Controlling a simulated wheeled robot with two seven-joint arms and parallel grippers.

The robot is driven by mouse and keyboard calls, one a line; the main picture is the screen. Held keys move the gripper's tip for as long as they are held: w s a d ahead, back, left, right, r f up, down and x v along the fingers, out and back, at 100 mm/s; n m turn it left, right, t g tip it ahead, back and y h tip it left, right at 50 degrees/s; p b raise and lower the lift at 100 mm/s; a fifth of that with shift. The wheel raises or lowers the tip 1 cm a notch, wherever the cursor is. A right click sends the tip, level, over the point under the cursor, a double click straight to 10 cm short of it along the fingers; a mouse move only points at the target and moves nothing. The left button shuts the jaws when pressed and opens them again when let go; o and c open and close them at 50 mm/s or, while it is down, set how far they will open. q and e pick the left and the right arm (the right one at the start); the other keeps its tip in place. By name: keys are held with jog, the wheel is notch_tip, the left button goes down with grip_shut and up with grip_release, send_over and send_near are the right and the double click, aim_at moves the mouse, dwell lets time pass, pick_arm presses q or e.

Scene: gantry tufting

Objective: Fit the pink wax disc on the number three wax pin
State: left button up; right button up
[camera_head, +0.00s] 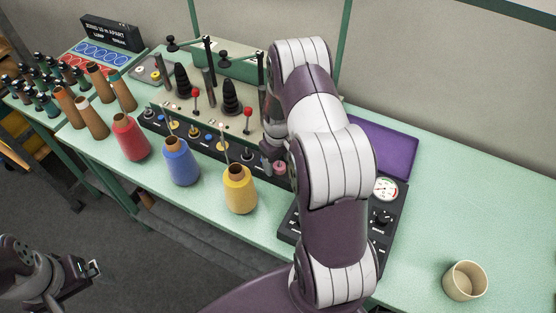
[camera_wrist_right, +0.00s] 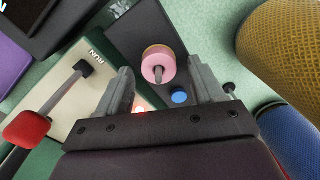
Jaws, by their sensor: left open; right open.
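The pink wax disc (camera_wrist_right: 153,72) shows between my right gripper's fingers in the right wrist view, with a grey pin (camera_wrist_right: 161,70) standing out through its middle. A tan layer shows at the disc's far edge. In the head view the pink disc (camera_head: 280,168) is at the right end of the dark strip, beside my right gripper (camera_head: 270,158). The right gripper (camera_wrist_right: 162,78) is open, a finger on each side of the disc with gaps. No pin number is legible. My left gripper (camera_head: 93,268) is open and empty, low at the left, away from the table.
Yellow (camera_head: 240,190), blue (camera_head: 181,162) and red (camera_head: 130,137) yarn cones stand in front of the dark strip (camera_head: 215,150). A blue knob (camera_wrist_right: 179,97) is near the disc. My right arm hides part of the bench. A beige cup (camera_head: 465,281) stands at the right, with free table around it.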

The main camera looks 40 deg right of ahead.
notch_tip(320, 180, up, 13)
jog(key=b, duration=0.3)
jog(key=s+a+r+t, duration=0.1)
jog(key=s+a, duration=1.1)
jog(key=a, duration=0.4)
jog(key=shift+s+a+r+m, duration=0.15)
jog(key=shift+r+m, duration=0.1)
jog(key=shift+m, duration=0.15)
jog(key=shift+s+a, duration=0.1)
